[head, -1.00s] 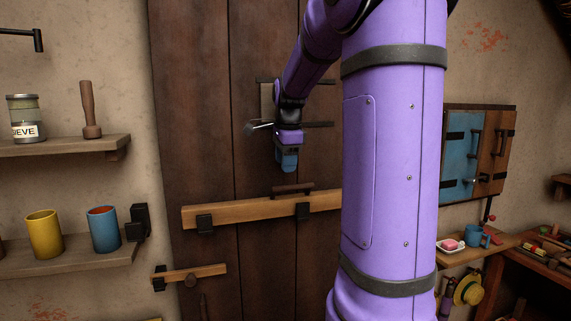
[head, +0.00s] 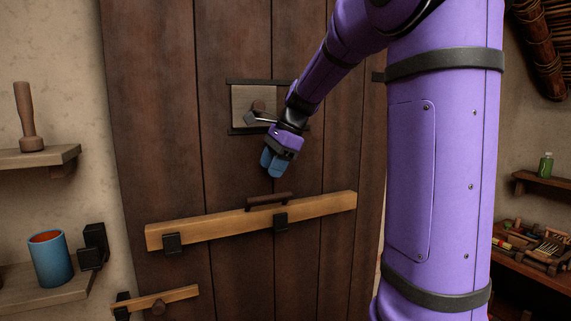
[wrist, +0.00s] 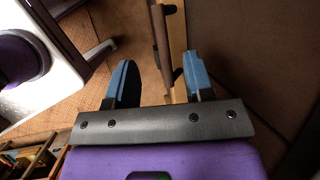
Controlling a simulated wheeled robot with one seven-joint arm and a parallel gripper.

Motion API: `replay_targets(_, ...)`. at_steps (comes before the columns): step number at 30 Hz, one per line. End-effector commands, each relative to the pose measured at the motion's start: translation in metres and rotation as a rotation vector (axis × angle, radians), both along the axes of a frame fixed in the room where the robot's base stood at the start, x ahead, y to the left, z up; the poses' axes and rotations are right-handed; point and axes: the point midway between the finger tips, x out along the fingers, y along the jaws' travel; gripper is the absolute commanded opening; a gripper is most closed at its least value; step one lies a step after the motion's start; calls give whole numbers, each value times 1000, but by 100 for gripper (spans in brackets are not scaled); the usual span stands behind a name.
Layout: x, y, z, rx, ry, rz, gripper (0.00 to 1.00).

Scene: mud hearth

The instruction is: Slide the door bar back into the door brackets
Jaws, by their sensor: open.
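The door bar (head: 220,222) is a long light-wood beam lying across the dark plank door. It sits in two black door brackets, the left one (head: 172,243) and the right one (head: 281,222). A dark handle (head: 268,200) stands on the bar near the right bracket. The bar's left end is apart from a black wall bracket (head: 93,245). My gripper (head: 273,163) is open and empty, pointing down just above the handle. In the wrist view my blue fingers (wrist: 160,76) are spread, with the handle (wrist: 160,38) and bar (wrist: 178,45) showing beyond the gap.
A small wooden bar (head: 155,303) is at lower left. A blue cup (head: 50,258) stands on the left shelf. A cluttered table (head: 540,250) is at right.

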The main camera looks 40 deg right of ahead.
Motion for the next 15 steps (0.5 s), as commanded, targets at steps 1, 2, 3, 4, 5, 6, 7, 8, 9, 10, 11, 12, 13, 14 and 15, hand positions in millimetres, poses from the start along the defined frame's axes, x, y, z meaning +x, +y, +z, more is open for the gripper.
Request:
replay_targets(1, 0, 0, 0, 0, 0, 0, 48)
replay_targets(2, 0, 0, 0, -1, 0, 0, 48)
replay_targets(3, 0, 0, 0, -1, 0, 0, 48)
replay_targets(4, 0, 0, 0, -1, 0, 0, 48)
replay_targets(5, 0, 0, 0, -1, 1, -1, 48)
replay_targets(6, 0, 0, 0, -1, 1, -1, 48)
replay_targets(7, 0, 0, -1, -1, 1, -1, 48)
replay_targets(8, 0, 0, -2, 0, 1, -1, 48)
replay_targets(9, 1, 1, -4, 0, 2, 0, 48)
replay_targets(10, 1, 2, -5, 0, 2, 0, 48)
replay_targets(11, 2, 2, -8, 0, 2, 0, 48)
replay_targets(12, 3, 4, -11, -1, 2, 1, 48)
replay_targets(13, 5, 5, -15, -1, 2, 1, 48)
replay_targets(14, 6, 7, -19, 0, 3, 1, 48)
replay_targets(15, 7, 9, -24, 1, 3, 1, 48)
